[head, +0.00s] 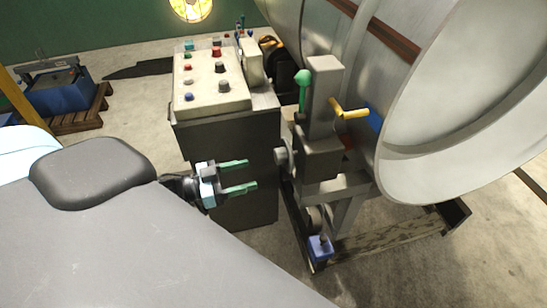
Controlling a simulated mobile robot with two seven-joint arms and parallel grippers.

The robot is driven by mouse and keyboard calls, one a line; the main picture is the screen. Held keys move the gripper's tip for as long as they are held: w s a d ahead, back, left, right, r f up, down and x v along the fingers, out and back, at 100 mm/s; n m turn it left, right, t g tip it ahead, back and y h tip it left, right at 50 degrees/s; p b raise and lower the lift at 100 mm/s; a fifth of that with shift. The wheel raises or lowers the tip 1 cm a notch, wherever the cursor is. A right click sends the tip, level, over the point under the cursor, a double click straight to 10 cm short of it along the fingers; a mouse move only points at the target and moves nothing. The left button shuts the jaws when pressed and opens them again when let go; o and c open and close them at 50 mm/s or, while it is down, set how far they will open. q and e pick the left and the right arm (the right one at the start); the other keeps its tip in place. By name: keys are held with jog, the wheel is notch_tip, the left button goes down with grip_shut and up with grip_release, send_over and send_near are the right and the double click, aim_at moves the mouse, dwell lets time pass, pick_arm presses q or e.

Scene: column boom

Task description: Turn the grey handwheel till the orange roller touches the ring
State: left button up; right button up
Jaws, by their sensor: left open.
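My left gripper (251,174) is open and empty, with green fingers pointing right in front of the dark cabinet. A short grey round part (281,156) sticks out of the left side of the grey upright stand (320,120), a little right of my fingertips and apart from them. It may be the grey handwheel seen edge-on; I cannot tell for sure. The large grey drum (440,90) with a wide rim stands right of the stand. My right gripper is not in view.
A control cabinet (225,150) with several buttons stands behind my left gripper. Bare floor (365,285) shows at the front.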

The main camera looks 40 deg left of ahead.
aim_at(275, 157)
pick_arm(q)
jog(key=shift+m+h, duration=0.5)
jog(key=shift+h, duration=0.1)
jog(key=shift+w+d+r, duration=0.5)
jog(key=shift+w+d, duration=0.2)
jog(key=shift+w, duration=0.5)
jog(key=shift+w+d+r, duration=0.45)
jog(key=shift+w+d, duration=0.3)
jog(key=shift+w, duration=0.4)
jog(key=shift+w+d+r, duration=0.5)
jog(key=shift+w+d, duration=0.2)
jog(key=shift+w, duration=0.5)
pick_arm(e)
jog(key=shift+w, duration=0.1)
pick_arm(q)
jog(key=shift+g, duration=0.3)
jog(key=c, duration=1)
jog(key=shift+m, duration=0.9)
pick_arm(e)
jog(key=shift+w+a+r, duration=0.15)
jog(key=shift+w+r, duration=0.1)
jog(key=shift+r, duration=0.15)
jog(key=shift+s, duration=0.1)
pick_arm(q)
jog(key=o, duration=1)
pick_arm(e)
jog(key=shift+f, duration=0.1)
pick_arm(q)
jog(key=shift+a, duration=0.1)
